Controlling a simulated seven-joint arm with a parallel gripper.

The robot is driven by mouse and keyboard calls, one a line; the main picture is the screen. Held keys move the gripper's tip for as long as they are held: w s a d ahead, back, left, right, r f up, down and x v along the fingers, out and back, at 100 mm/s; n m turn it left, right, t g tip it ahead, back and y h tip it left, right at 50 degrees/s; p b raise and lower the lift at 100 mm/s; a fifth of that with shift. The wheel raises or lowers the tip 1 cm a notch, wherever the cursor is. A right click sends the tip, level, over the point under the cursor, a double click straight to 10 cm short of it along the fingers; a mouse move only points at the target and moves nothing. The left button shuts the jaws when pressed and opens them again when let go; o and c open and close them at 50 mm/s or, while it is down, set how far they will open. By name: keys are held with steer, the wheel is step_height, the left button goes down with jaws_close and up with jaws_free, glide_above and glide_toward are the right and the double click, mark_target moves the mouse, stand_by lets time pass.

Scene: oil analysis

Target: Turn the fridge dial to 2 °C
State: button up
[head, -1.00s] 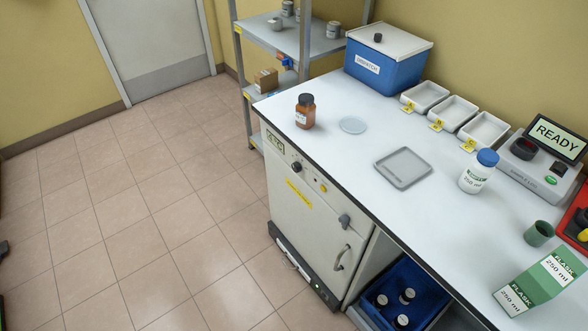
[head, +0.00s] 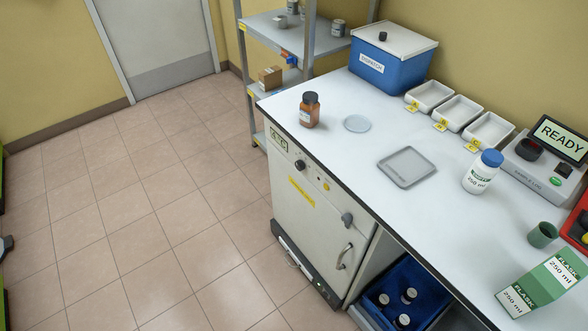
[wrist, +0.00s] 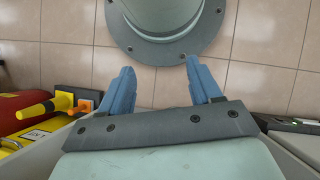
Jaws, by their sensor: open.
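The fridge (head: 320,215) is a white cabinet under the left end of the bench, with its door shut. Its black round dial (head: 299,165) is on the upper front panel, beside a small greenish display (head: 278,142) whose reading is too small to make out. A yellow button (head: 325,186) is to the right of the dial. The door has a curved handle (head: 344,257) and a grey latch (head: 347,219). My gripper (wrist: 161,82) shows only in the wrist view, with its two blue fingers apart and nothing between them. It is away from the dial.
The floor (head: 150,220) in front of the fridge is clear. A brown bottle (head: 310,110) stands on the bench above the dial. A blue crate (head: 435,290) with several bottles is right of the fridge. In the wrist view, red and yellow equipment (wrist: 20,110) is at left.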

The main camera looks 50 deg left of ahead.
steer(key=a+r+n+t+h, duration=0.1)
steer(key=a+n+t, duration=0.15)
steer(key=a, duration=0.65)
steer(key=a+r+n+t, duration=0.15)
steer(key=a+n, duration=0.25)
steer(key=a, duration=0.6)
steer(key=a+r+n+t+h, duration=0.1)
steer(key=a+n, duration=0.2)
steer(key=a, duration=0.6)
steer(key=s+a+r+n+t+y, duration=0.1)
steer(key=s+a+r+n+t, duration=0.15)
steer(key=a, duration=0.55)
steer(key=s+a+r+n+t+y, duration=0.1)
steer(key=s+a+r+t, duration=0.2)
steer(key=a, duration=0.6)
steer(key=s+a+r+n+t, duration=0.2)
steer(key=s+a+r, duration=0.15)
steer(key=a, duration=0.45)
steer(key=m+t+y, duration=0.2)
steer(key=m+t, duration=0.7)
steer(key=t, duration=0.3)
glide_toward(298, 167)
steer(key=w, duration=0.8)
steer(key=shift+w+a+r, duration=0.1)
steer(key=shift+w+a, duration=0.05)
steer(key=shift+w, duration=0.1)
